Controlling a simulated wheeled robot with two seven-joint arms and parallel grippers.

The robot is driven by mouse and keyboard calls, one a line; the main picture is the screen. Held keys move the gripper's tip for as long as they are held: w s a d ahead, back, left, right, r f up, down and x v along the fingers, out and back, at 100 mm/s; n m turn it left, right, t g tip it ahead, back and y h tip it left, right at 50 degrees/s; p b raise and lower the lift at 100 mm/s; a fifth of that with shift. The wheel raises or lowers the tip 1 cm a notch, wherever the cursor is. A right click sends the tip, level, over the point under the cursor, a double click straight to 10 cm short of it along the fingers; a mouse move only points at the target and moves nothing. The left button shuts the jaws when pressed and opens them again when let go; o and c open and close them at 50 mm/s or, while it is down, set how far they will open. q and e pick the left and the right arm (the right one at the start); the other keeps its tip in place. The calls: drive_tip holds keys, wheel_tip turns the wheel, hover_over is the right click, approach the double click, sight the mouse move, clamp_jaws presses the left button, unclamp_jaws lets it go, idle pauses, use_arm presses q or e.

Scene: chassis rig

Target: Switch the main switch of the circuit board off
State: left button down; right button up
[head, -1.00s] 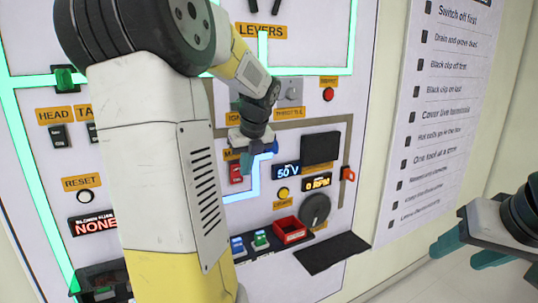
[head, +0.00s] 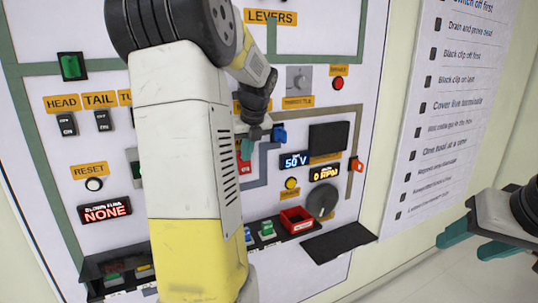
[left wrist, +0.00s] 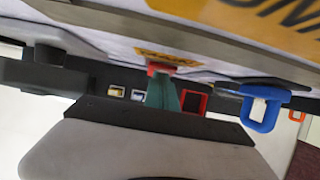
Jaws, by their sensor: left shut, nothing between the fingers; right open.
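The circuit board (head: 225,50) is a white upright panel, its line tracks a dull grey-green. A red switch (head: 243,168), which I take to be the main switch, sits mid-panel, partly hidden by my left gripper. My left gripper (head: 247,150) is shut and empty, its green fingertips right at this switch; I cannot tell whether they touch. In the left wrist view the green fingers (left wrist: 163,92) end close to a small red part. The switch's lever position cannot be made out. My right gripper (head: 478,246) is open and empty at the far right, away from the panel.
A blue clip (head: 279,133) sits just right of my left fingers; a blue loop shows in the left wrist view (left wrist: 263,105). Displays read 50 V (head: 294,161) and 0 RPM (head: 324,173). A red bin (head: 297,219) and black shelf (head: 338,242) jut out below.

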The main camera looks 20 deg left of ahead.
use_arm(q)
drive_tip(key=shift+r, duration=0.1)
drive_tip(key=shift+r, duration=0.65)
drive_tip(key=shift+d, duration=0.1)
